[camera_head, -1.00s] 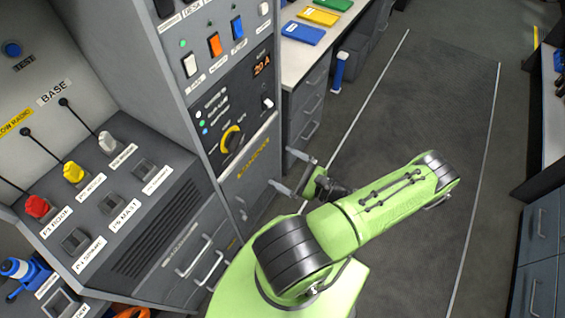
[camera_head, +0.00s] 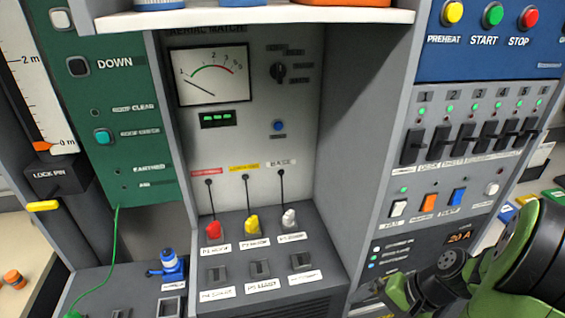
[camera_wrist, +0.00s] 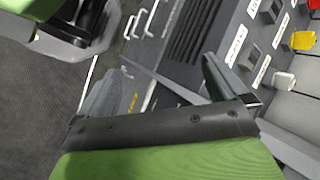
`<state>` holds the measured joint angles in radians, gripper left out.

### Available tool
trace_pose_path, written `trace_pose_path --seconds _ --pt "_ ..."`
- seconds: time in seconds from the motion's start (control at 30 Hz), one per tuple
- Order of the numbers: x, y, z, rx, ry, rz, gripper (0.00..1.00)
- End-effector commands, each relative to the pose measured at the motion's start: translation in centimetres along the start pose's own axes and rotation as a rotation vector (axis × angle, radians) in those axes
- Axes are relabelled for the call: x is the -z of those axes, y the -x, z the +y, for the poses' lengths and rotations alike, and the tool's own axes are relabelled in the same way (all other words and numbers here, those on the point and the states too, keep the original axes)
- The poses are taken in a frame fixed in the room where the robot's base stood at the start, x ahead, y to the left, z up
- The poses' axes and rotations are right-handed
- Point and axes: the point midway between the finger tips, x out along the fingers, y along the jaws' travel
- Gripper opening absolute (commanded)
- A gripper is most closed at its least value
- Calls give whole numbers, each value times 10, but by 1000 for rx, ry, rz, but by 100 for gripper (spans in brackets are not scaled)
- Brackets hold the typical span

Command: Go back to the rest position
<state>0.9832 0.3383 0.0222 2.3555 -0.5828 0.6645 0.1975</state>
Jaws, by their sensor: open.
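My gripper (camera_wrist: 160,90) shows in the wrist view with its two grey fingers spread wide and nothing between them. It points toward the grey cabinet front and drawer handles, and a sloped socket console (camera_wrist: 245,55) lies beyond the right finger. In the head view my green and black arm (camera_head: 510,265) is folded at the lower right, in front of the cabinet. The gripper's fingers are not clear in that view.
The console holds red (camera_head: 213,231), yellow (camera_head: 252,225) and white (camera_head: 289,221) plugs on black leads, below a meter (camera_head: 209,76). A breaker panel (camera_head: 470,140) stands close beside the arm. A shelf (camera_head: 240,20) overhangs the meter. A green lead (camera_head: 113,245) hangs at the left.

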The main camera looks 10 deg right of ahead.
Motion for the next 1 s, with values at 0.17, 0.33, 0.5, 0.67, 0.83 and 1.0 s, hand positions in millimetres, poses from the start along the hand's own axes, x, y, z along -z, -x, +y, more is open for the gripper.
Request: trace_pose_path --seconds 0.17,0.33,0.5,0.67,0.83,1.0 --pt "-50 35 -54 -249 376 123 100" --pt "-107 71 -85 -361 688 287 100" --pt "-149 99 -90 -359 892 419 100" --pt "-160 106 -87 -346 944 457 100" --pt "-160 106 -87 -346 945 457 100" --pt "-160 106 -87 -346 945 457 100"
